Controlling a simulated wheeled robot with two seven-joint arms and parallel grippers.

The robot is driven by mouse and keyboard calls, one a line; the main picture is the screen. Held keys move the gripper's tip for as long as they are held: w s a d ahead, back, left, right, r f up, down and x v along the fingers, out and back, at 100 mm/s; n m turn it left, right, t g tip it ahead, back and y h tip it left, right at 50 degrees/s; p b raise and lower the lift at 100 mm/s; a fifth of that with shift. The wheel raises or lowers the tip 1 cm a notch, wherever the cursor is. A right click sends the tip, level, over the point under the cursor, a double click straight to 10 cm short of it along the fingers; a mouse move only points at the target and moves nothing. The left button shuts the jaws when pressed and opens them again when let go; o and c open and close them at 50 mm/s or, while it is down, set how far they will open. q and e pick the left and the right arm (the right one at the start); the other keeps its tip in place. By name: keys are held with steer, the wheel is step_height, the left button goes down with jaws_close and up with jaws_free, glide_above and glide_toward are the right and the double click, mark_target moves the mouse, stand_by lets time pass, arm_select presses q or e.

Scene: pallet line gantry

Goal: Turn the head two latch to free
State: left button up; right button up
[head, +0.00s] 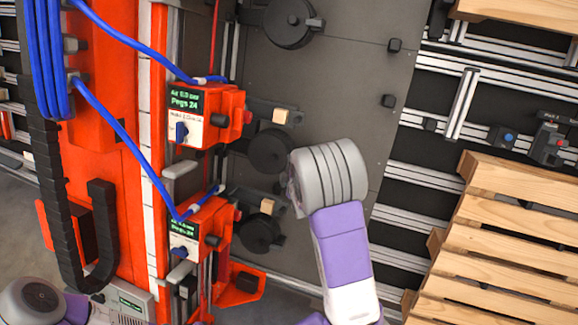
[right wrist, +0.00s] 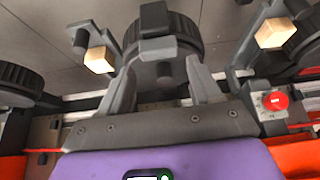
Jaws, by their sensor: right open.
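Two orange head units hang one above the other on the orange gantry in the head view. The upper head (head: 207,118) and the lower head (head: 203,235) each have a green-lettered display. My left gripper is out of view.
Dark discs (head: 270,152) and pale wooden blocks (head: 281,117) line the grey panel (head: 340,75) beside the heads. Blue hoses (head: 125,130) run to both heads. Stacked wooden pallets (head: 500,235) stand at right.

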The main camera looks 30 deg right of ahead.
steer(key=v, duration=0.4)
stand_by(0.4)
steer(key=s+a+f+m+g+y+b, duration=0.1)
steer(key=s+a+f+m+g+b, duration=0.15)
steer(key=f, duration=0.55)
steer(key=s+a+f+m+g+y+b, duration=0.15)
steer(key=s+a+f, duration=0.25)
steer(key=f, duration=0.4)
steer(key=s+a+f+m+g+y+b, duration=0.1)
steer(key=s+a+f+m+g, duration=0.15)
steer(key=f, duration=0.55)
steer(key=s+a+f+m+g+y+b, duration=0.4)
steer(key=s+a+f+m, duration=0.4)
steer(key=s+a, duration=0.5)
step_height(320, 180, down, 3)
steer(key=shift+s+r+g+y, duration=0.2)
steer(key=shift+s+g+y, duration=0.25)
steer(key=shift+g, duration=0.3)
